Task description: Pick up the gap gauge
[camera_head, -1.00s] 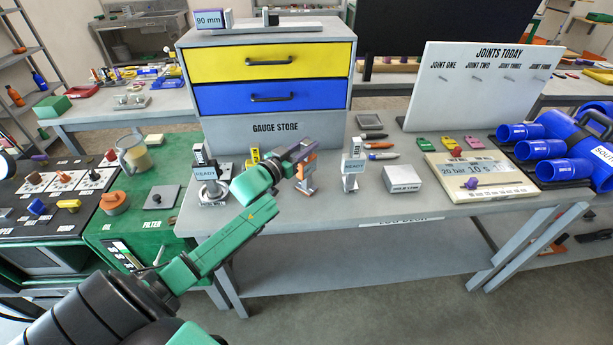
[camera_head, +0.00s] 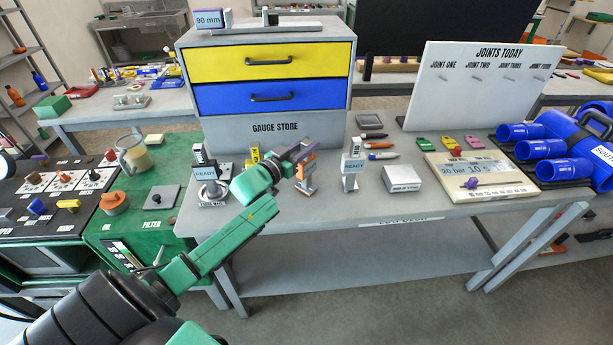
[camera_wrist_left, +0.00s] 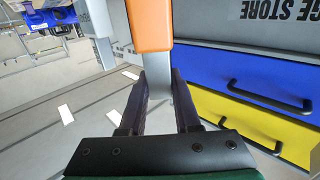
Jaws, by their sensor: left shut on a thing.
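The gap gauge appears to be the orange-handled piece (camera_head: 308,164) with a grey metal lower part, upright on the grey bench near its front edge. In the left wrist view its orange handle (camera_wrist_left: 150,24) fills the top middle, with a grey part running down toward the fingers. My left gripper (camera_head: 304,150) reaches in from the left and is shut on the gauge. In the left wrist view its dark fingers (camera_wrist_left: 160,98) stand on either side of the grey part. The gauge's far side is hidden. My right gripper is not in view.
Grey holders with READY labels stand left (camera_head: 206,173) and right (camera_head: 352,168) of the gauge, with a yellow tool (camera_head: 253,155) behind my arm. The gauge store cabinet (camera_head: 269,127) rises behind. A small grey box (camera_head: 402,179) sits to the right.

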